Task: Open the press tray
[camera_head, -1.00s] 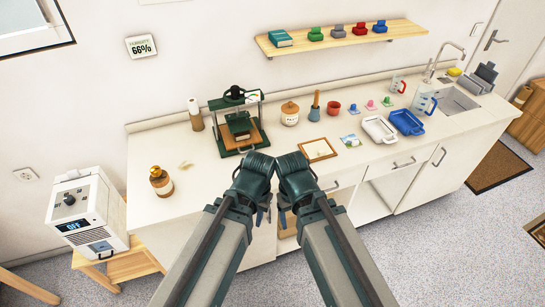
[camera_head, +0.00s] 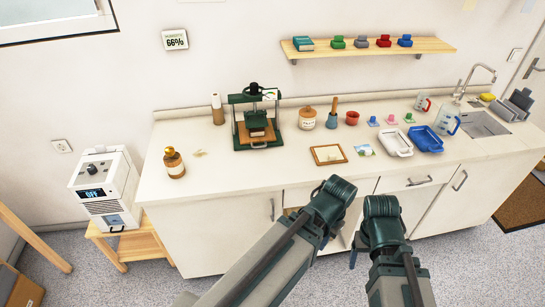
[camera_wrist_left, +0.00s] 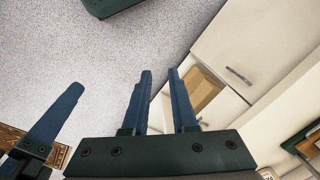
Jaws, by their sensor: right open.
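The dark green press (camera_head: 281,122) stands on the white counter, left of its middle, in the head view. Its low wooden tray (camera_head: 258,144), with a dark handle at the front, sits at the press base and looks pushed in. My left gripper (camera_head: 324,241) hangs low in front of the cabinets, mostly hidden by its own wrist. In the left wrist view its two blue fingers (camera_wrist_left: 159,85) stand apart with nothing between them. My right gripper (camera_head: 354,252) is open beside it, low and partly hidden by its wrist. Both grippers are well away from the press.
A framed board (camera_head: 328,154), white tray (camera_head: 396,142) and blue tray (camera_head: 426,139) lie right of the press. An amber bottle (camera_head: 174,163) stands to its left. A shelf (camera_head: 370,48) hangs above. The counter directly before the press is clear.

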